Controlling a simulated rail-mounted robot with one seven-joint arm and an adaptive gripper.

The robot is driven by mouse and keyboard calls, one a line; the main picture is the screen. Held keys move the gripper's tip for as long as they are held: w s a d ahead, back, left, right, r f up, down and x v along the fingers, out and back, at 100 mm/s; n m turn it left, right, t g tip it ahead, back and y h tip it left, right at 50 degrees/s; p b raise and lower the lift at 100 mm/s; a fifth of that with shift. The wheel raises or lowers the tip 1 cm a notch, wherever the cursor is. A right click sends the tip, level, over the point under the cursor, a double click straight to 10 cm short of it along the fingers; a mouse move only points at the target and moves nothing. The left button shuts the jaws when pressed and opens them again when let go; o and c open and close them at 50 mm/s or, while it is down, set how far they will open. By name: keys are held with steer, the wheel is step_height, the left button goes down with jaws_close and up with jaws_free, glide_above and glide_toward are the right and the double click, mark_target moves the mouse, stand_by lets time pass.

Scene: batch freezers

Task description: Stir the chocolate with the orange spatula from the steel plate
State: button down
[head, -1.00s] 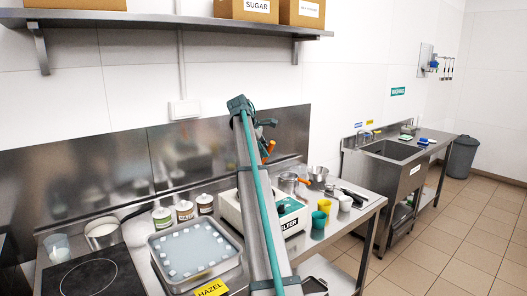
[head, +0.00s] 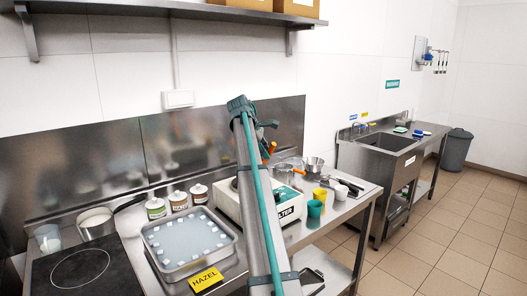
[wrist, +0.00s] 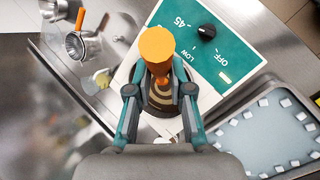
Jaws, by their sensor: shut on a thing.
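My gripper (wrist: 160,92) is shut on the orange spatula (wrist: 157,45), seen from above in the wrist view with its handle standing up between the fingers. The spatula's orange also shows beside my arm in the head view (head: 272,147). Below the fingers is the brown, ringed chocolate (wrist: 161,97) in the white melter (wrist: 238,82), which has a green dial panel. The melter is partly behind my arm in the head view (head: 228,203). The spatula's lower end is hard to make out, so I cannot tell how deep it sits.
A metal tray (head: 165,268) with white pieces and a yellow HAZEL card stands left of the melter. Several labelled jars (head: 177,199) stand behind it.

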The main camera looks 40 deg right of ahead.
steer(key=w+f, duration=0.4)
steer(key=f, duration=0.2)
steer(key=shift+f, duration=0.2)
stand_by(0.4)
steer(key=shift+d, duration=0.1)
